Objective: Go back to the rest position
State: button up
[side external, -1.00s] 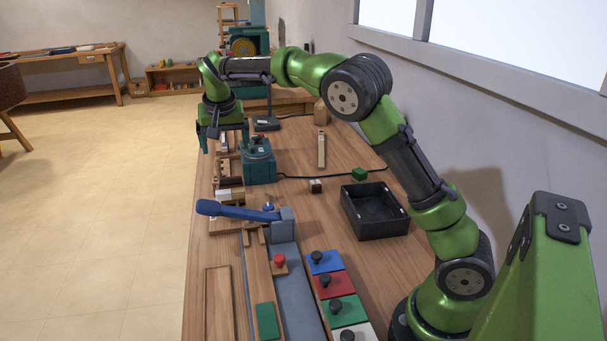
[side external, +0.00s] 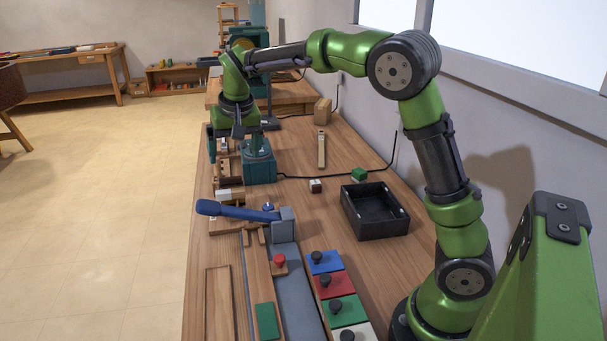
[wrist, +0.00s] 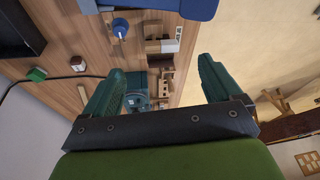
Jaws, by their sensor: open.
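My gripper (wrist: 158,95) is open in the wrist view, its two teal fingers wide apart with nothing between them. In the side external view my gripper (side external: 228,135) is above the far left part of the workbench (side external: 300,150), by the teal machine (side external: 258,163). Its fingers are partly hidden there by my arm and the machine. The machine also shows in the wrist view (wrist: 138,102), beyond the left finger.
A black tray (side external: 375,212) stands on the right of the bench. A blue lever (side external: 235,211) sticks out over the left edge. Coloured blocks with knobs (side external: 334,284) lie in front. A small green block (side external: 359,174) and cable (side external: 320,176) lie behind the tray.

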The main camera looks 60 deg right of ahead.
jog(key=s+a+n+t+y, duration=0.1)
jog(key=s+a+t, duration=0.1)
jog(key=s, duration=1.1)
jog(key=s+a+n+t+y, duration=0.2)
jog(key=s+a, duration=0.3)
jog(key=s, duration=0.8)
jog(key=shift+a+r, duration=0.15)
jog(key=shift+r, duration=0.3)
jog(key=shift+c, duration=0.4)
